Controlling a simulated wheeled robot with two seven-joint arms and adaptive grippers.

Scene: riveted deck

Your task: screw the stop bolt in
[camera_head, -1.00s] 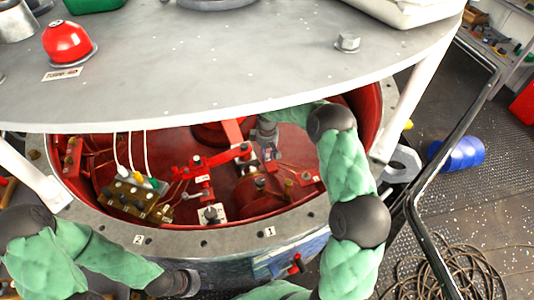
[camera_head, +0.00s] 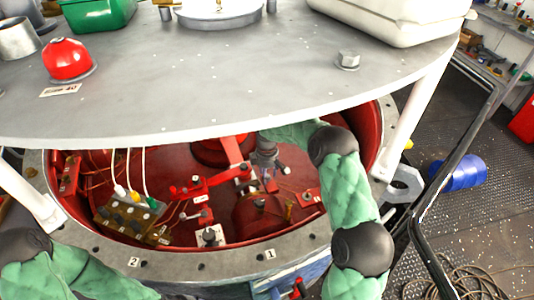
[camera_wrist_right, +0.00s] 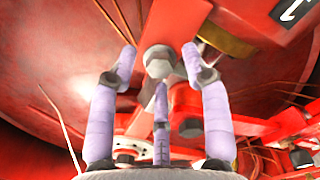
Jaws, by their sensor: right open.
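A grey hex-headed bolt (camera_wrist_right: 160,62), apparently the stop bolt, sits at a red bracket in the right wrist view. My right gripper (camera_wrist_right: 160,75) has its three pale purple fingers spread around the head, with visible gaps at the sides. In the head view my right gripper (camera_head: 270,172) reaches down under the grey plate into the red-lined well, beside a red lever. The bolt cannot be made out there, and its shank and depth are hidden. My left sleeve shows at lower left; its gripper is out of the picture.
The grey round plate (camera_head: 210,95) overhangs the well on white posts (camera_head: 410,120). Inside are a brass block (camera_head: 125,215) with white cables and several red linkages. The grey rim (camera_head: 180,268) carries labels 1 and 2. A dark rail (camera_head: 440,180) stands at right.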

